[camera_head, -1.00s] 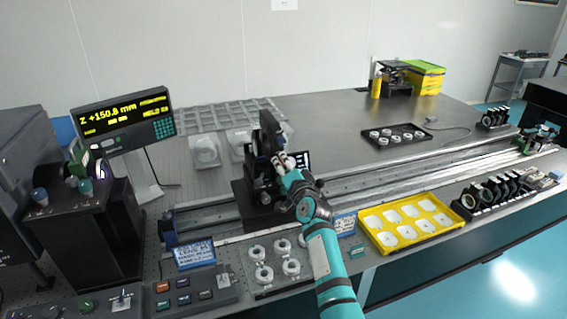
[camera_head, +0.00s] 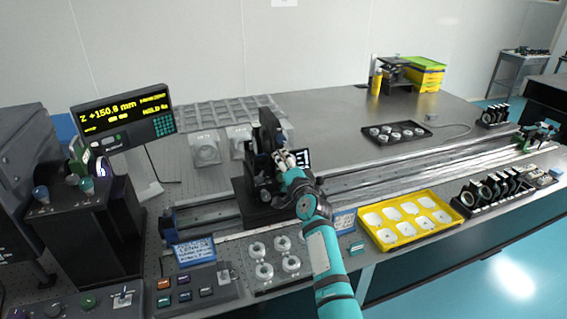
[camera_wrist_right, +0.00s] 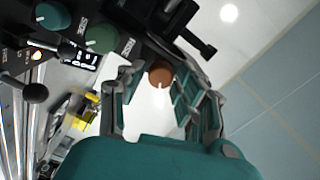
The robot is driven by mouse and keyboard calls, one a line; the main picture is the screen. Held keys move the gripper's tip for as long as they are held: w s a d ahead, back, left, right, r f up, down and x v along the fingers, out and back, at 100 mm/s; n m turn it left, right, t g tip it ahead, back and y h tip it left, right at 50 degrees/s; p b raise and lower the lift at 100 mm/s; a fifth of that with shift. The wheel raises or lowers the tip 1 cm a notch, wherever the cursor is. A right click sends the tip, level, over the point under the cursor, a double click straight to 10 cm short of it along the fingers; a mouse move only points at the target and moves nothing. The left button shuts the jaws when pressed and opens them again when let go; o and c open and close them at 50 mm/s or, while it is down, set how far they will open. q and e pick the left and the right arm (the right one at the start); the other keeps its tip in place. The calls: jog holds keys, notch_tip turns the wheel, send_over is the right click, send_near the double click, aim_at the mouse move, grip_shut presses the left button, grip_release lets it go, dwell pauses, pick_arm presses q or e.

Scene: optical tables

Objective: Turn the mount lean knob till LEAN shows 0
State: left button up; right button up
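The black mount (camera_head: 264,150) stands on its base on the rail, at the middle of the head view. My right gripper (camera_head: 287,160) is at its right side and hides part of it. In the right wrist view a brown-orange knob (camera_wrist_right: 160,74) lies between the spread fingertips of my right gripper (camera_wrist_right: 154,84). The gripper looks open, with a gap at the knob's left side. A green knob (camera_wrist_right: 101,38) and a teal knob (camera_wrist_right: 51,15) sit to its left. My left gripper is out of view.
A readout screen (camera_head: 122,112) at left shows Z +150.8 mm. A black ball-ended lever (camera_wrist_right: 36,92) is at the wrist view's left.

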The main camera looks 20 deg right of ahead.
jog(key=shift+o, duration=0.9)
jog(key=s+n+b, duration=0.6)
jog(key=s+n, duration=0.6)
jog(key=s, duration=0.6)
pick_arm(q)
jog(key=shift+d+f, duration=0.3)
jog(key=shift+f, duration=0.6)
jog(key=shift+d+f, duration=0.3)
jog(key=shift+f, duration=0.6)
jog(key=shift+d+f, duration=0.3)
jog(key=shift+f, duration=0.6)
pick_arm(e)
jog(key=shift+s+a+f+n+g, duration=0.3)
jog(key=shift+s+f+g, duration=1.15)
jog(key=shift+f, duration=2.25)
jog(key=shift+s+a+f+n+g, duration=0.1)
jog(key=shift+s+f+n+g, duration=0.4)
jog(key=shift+s+f+g, duration=2.05)
jog(key=shift+s+a+f+n+t, duration=0.2)
jog(key=shift+s+f+n, duration=0.4)
jog(key=shift+f, duration=4.25)
jog(key=shift+s, duration=0.1)
